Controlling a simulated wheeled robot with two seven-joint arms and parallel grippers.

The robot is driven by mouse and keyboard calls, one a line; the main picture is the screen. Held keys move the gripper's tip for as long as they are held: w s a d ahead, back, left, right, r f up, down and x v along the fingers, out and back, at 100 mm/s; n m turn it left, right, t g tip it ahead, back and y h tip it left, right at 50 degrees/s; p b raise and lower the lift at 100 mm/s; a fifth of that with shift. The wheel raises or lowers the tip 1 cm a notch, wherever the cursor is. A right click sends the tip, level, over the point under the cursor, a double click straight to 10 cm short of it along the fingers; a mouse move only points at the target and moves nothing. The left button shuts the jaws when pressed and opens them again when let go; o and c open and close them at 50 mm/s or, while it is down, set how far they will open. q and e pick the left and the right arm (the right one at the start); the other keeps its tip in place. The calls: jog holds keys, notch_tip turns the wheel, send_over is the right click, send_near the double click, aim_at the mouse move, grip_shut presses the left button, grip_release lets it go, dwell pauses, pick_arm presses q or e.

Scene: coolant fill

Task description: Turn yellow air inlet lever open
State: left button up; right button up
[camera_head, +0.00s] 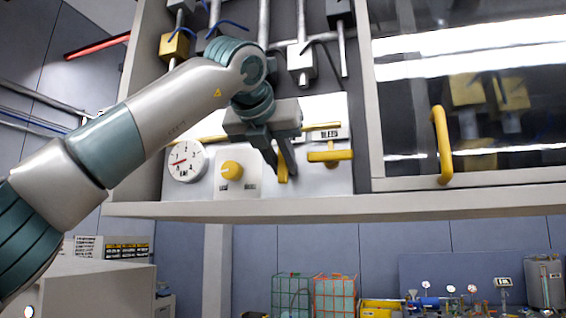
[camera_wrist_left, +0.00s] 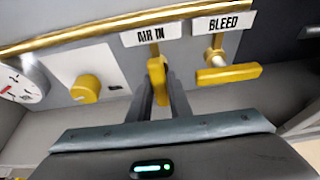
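The yellow AIR IN lever (camera_wrist_left: 157,80) hangs downward below its white "AIR IN" label (camera_wrist_left: 151,36) in the left wrist view. In the head view its lower end (camera_head: 282,172) shows between my left fingers, and the rest is hidden behind the gripper. My left gripper (camera_head: 279,160) is at the panel, one finger on each side of the lever. In the wrist view the fingers (camera_wrist_left: 162,95) lie close beside it. I cannot tell whether both press on it. My right gripper is not in view.
The yellow BLEED lever (camera_head: 330,155) lies sideways just right of my gripper. A yellow knob (camera_head: 232,169) and a round gauge (camera_head: 186,161) are to the left. A cabinet door with a yellow handle (camera_head: 441,145) is at right. A ledge (camera_head: 330,206) runs below the panel.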

pick_arm(q)
jog(key=o, duration=0.3)
jog(key=shift+b+v, duration=0.55)
jog(key=shift+v, duration=0.3)
jog(key=b+v, duration=0.4)
jog(key=v, duration=1.1)
jog(key=shift+s+b, duration=0.35)
